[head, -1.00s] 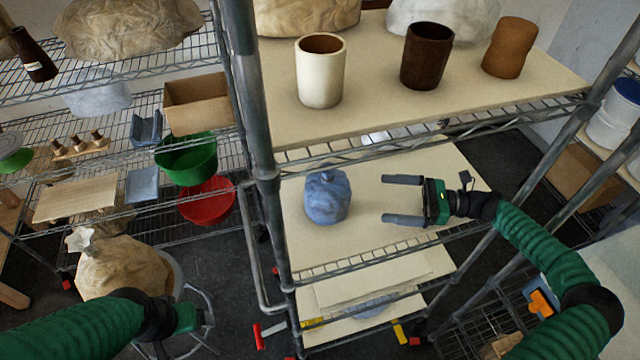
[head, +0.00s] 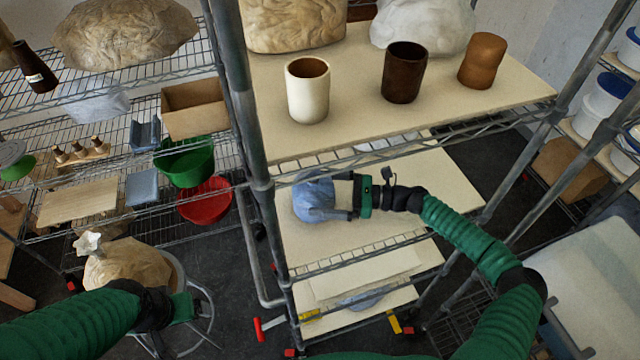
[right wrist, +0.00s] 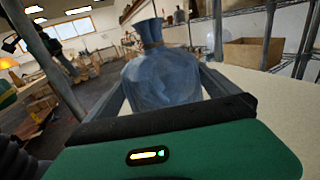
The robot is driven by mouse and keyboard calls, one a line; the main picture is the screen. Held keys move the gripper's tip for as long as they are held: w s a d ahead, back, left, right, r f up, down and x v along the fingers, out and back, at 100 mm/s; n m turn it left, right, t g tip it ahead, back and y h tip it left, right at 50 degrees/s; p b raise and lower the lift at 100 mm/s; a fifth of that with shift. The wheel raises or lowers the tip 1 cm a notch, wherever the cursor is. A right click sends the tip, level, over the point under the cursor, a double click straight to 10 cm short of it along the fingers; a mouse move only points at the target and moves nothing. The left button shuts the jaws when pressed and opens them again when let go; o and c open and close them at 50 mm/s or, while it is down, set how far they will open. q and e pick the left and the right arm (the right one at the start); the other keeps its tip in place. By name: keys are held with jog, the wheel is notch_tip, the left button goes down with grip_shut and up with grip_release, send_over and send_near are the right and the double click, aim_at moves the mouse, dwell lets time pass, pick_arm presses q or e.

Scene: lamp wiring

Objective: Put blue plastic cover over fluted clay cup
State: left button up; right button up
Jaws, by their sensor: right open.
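A blue plastic cover (head: 313,199), gathered at its top, stands on the middle shelf over something hidden inside. My right gripper (head: 328,196) reaches in from the right with its fingers on either side of the blue cover, open. In the right wrist view the blue cover (right wrist: 160,80) fills the space between the fingers. On the upper shelf stand a cream cup (head: 307,90), a dark brown cup (head: 404,72) and an orange-brown waisted cup (head: 482,61); I cannot tell which is fluted. My left gripper (head: 190,308) is at lower left, its fingers unclear.
Metal posts and the upper shelf board (head: 350,115) bound the space above the cover. Wrapped lumps stand behind the cups. A wrapped bundle (head: 125,268) sits on a stool near my left arm. The middle shelf board (head: 440,180) has free room at right.

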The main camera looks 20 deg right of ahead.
jog(key=shift+w+a+f, duration=0.2)
jog(key=shift+w+a, duration=0.1)
jog(key=c, duration=0.9)
jog(key=shift+c, duration=0.3)
jog(key=shift+r, duration=0.1)
